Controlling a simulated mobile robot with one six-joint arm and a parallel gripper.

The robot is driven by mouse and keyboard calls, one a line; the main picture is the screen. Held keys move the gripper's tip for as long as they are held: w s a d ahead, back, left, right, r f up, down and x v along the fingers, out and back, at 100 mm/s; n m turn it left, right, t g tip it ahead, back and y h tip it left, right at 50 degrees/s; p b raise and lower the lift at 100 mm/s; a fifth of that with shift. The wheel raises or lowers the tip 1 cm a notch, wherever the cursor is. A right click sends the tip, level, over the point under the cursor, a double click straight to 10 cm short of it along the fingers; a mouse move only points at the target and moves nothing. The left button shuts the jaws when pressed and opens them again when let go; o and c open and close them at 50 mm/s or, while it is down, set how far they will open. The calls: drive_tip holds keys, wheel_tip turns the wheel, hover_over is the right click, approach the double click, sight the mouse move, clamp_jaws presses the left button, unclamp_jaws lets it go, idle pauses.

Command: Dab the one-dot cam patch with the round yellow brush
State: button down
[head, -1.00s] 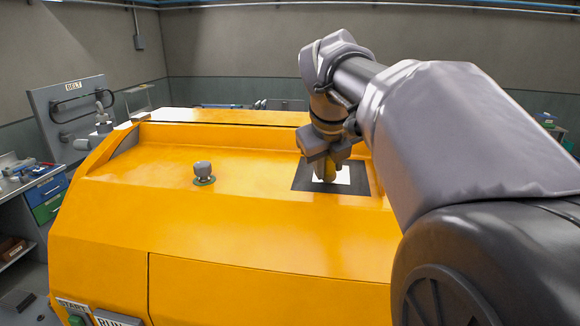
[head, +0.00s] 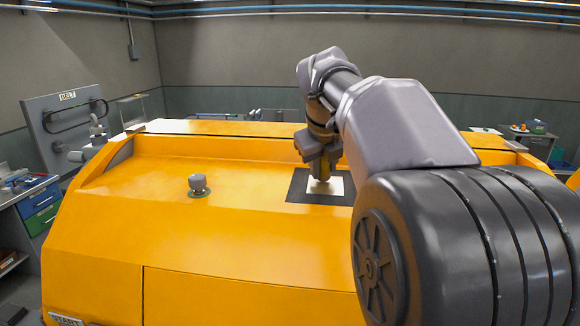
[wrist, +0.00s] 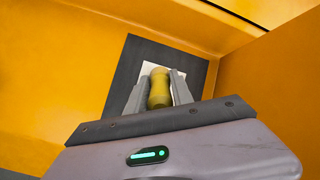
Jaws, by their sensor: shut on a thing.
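My gripper (head: 320,168) points down over the right part of the yellow machine top. In the wrist view my gripper (wrist: 161,84) is shut on a round yellow brush (wrist: 158,90), with a grey finger on either side of it. The brush's lower end is over a white square (head: 337,187), which lies on a dark square mat (head: 300,188); the white square also shows in the wrist view (wrist: 150,69). I cannot tell whether the brush touches the white square. No dot marks are readable, so I cannot identify the one-dot cam patch.
A grey knob on a green base (head: 198,186) stands on the yellow machine top (head: 130,200) left of the mat. A raised yellow wall (wrist: 265,90) stands close on the right in the wrist view. A grey BELT panel (head: 68,115) is at the back left.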

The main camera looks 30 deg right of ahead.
drive_tip(key=shift+w+d, duration=0.5)
drive_tip(key=shift+w, duration=0.2)
drive_tip(key=shift+s+d, duration=0.4)
drive_tip(key=shift+s, duration=0.2)
drive_tip(key=s+a+b, duration=0.2)
drive_tip(key=b, duration=0.1)
drive_tip(key=shift+s+f, duration=0.2)
drive_tip(key=shift+s, duration=0.2)
drive_tip(key=shift+s+a+r, duration=0.1)
drive_tip(key=shift+s+a, duration=0.15)
drive_tip(key=shift+s+a+b, duration=0.25)
drive_tip(key=shift+s+b, duration=0.1)
drive_tip(key=shift+b, duration=0.3)
drive_tip(key=shift+s+a+b, duration=0.8)
drive_tip(key=shift+s+a, duration=0.15)
drive_tip(key=shift+s, duration=0.3)
drive_tip(key=shift+w+d+r+p, duration=0.1)
drive_tip(key=shift+w+d+p, duration=0.45)
drive_tip(key=shift+w+d, duration=0.4)
drive_tip(key=shift+w+d+r+p, duration=0.1)
drive_tip(key=shift+w+d+p, duration=0.5)
drive_tip(key=shift+w, duration=0.6)
drive_tip(key=shift+w+d+f+p, duration=0.15)
drive_tip(key=shift+w+d+p, duration=0.35)
drive_tip(key=shift+w+d, duration=0.65)
drive_tip(key=shift+a, duration=0.2)
